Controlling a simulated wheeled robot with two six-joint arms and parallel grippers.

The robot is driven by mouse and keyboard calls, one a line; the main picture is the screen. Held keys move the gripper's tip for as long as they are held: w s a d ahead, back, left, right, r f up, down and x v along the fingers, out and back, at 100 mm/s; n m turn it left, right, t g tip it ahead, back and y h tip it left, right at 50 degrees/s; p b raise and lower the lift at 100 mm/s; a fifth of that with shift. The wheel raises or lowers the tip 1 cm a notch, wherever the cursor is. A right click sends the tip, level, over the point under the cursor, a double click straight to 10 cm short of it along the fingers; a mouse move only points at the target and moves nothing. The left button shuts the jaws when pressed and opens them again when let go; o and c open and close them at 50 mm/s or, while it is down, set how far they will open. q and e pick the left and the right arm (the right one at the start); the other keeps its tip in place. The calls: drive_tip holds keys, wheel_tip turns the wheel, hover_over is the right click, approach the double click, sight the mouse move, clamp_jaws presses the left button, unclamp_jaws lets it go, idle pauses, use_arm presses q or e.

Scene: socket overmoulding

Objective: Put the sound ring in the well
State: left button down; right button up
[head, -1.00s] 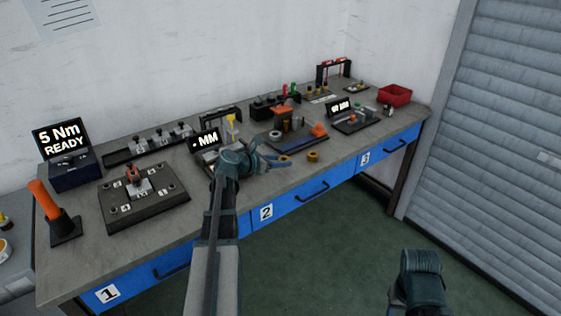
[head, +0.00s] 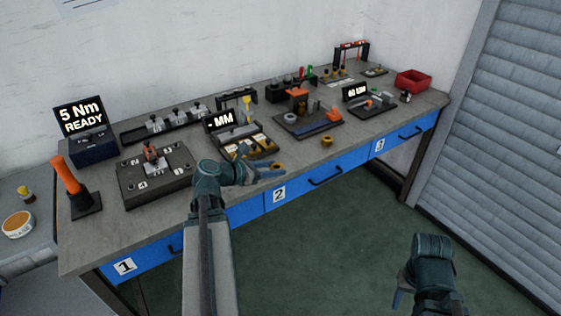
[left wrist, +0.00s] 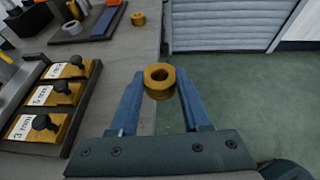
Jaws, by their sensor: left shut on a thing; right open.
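A brass-coloured ring (left wrist: 158,78) is pinched between the fingertips of my left gripper (left wrist: 160,88) in the left wrist view. In the head view my left gripper (head: 268,172) is at the bench's front edge; the held ring is small there. A second brass ring (head: 299,141) lies on the bench beyond it, also in the left wrist view (left wrist: 138,18). Which ring is sound cannot be told. A dark fixture plate (head: 318,131) with an orange-topped part stands behind; I cannot make out a well. My right gripper (head: 399,298) is open, low in front of the bench, its fingers partly hidden.
A gauge tray (left wrist: 66,125) with labelled yellow blocks and black knobs lies left of my left gripper. A small display (head: 220,121) stands behind it. A red bin (head: 413,81) is at the bench's far right. The strip along the front edge is mostly clear.

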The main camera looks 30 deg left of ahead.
sight(272, 168)
use_arm(q)
drive_tip(key=shift+r, duration=0.15)
wheel_tip(272, 168, up, 12)
drive_tip(key=p, duration=1.2)
